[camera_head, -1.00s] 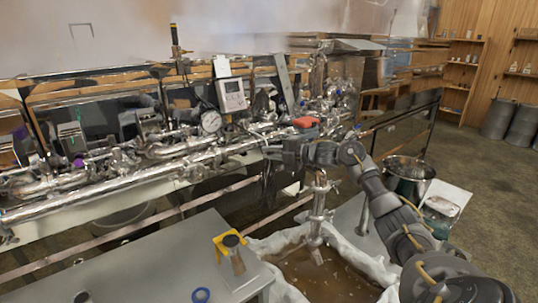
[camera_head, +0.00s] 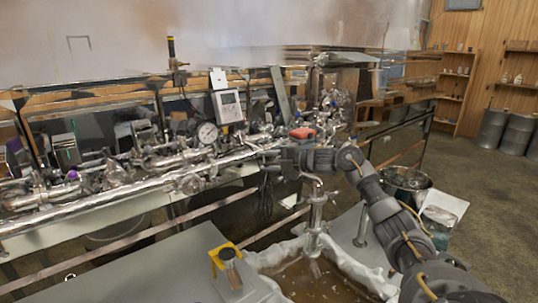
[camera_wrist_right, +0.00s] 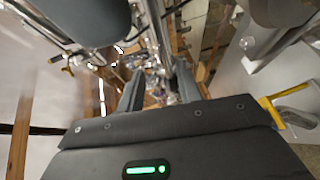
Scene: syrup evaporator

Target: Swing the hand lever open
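My right gripper (camera_head: 272,161) is at the pipework in the head view, just below the red-topped part (camera_head: 302,133) and by the end of the long steel pipe (camera_head: 115,197). In the right wrist view its two fingers (camera_wrist_right: 160,88) stand apart, with shiny steel pipework (camera_wrist_right: 158,62) beyond and between them. I cannot make out the hand lever for certain; the gripper and crowded fittings may hide it. I cannot tell whether a finger touches a fitting. My left gripper is not in view.
A round gauge (camera_head: 207,133) and a grey display box (camera_head: 228,107) stand left of the gripper. A vertical steel outlet pipe (camera_head: 317,215) hangs below it over a cloth-lined vessel (camera_head: 310,282). A grey table (camera_head: 150,265) with a yellow-framed item (camera_head: 222,257) is at the front.

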